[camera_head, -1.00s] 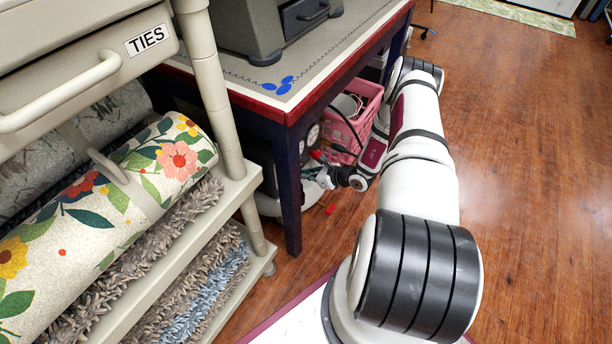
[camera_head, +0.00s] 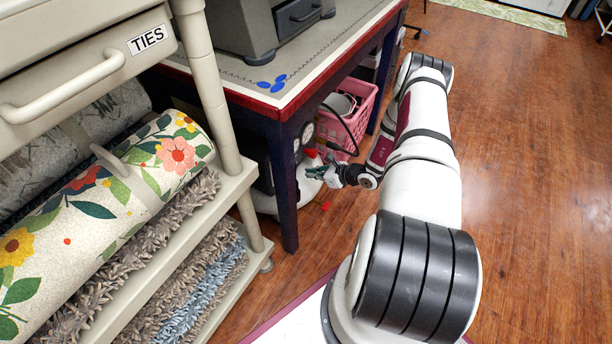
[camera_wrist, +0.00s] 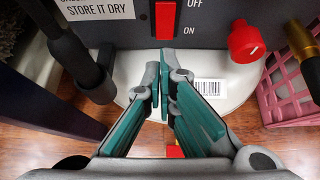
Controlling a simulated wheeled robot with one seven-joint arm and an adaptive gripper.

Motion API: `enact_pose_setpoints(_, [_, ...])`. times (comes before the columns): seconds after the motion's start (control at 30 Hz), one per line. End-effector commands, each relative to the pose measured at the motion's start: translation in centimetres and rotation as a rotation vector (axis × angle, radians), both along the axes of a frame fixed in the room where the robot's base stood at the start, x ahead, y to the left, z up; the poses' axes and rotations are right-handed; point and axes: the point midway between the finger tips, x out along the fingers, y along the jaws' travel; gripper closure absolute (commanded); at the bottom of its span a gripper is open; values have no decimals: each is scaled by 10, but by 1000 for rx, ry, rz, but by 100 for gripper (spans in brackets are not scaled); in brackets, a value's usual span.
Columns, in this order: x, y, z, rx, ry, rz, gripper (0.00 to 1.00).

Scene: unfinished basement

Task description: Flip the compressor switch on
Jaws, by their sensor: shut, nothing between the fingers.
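The compressor's red switch (camera_wrist: 165,20) sits on a dark panel in the wrist view, with "OFF" printed above and "ON" below at its right side. Which way it is tilted I cannot tell. My gripper (camera_wrist: 163,58) is shut and empty, its green fingertips just below the switch in the picture. Whether they touch the panel I cannot tell. In the head view the compressor (camera_head: 262,200) stands under the table, partly hidden by a table leg, and my gripper (camera_head: 312,172) is at its right side.
A red knob (camera_wrist: 246,40) and a brass fitting (camera_wrist: 303,50) sit right of the switch. A black pipe (camera_wrist: 80,60) is at left. A pink basket (camera_head: 350,115) stands behind my gripper. The table leg (camera_head: 284,190) and rug shelf (camera_head: 225,190) are close on the left.

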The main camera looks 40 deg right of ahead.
Motion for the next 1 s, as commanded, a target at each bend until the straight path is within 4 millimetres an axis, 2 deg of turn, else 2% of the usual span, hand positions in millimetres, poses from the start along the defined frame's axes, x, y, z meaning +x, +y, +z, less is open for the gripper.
enact_pose_setpoints(0.03, [-10,-4,13,0,0,-1,100])
enact_pose_setpoints(0.1, [-22,-8,23,-1,0,-2,100])
enact_pose_setpoints(0.4, [-62,-22,51,0,-1,0,100])
enact_pose_setpoints(0.6, [-71,-25,57,0,-1,0,100])
enact_pose_setpoints(1.0, [-71,-25,58,-1,3,1,100])
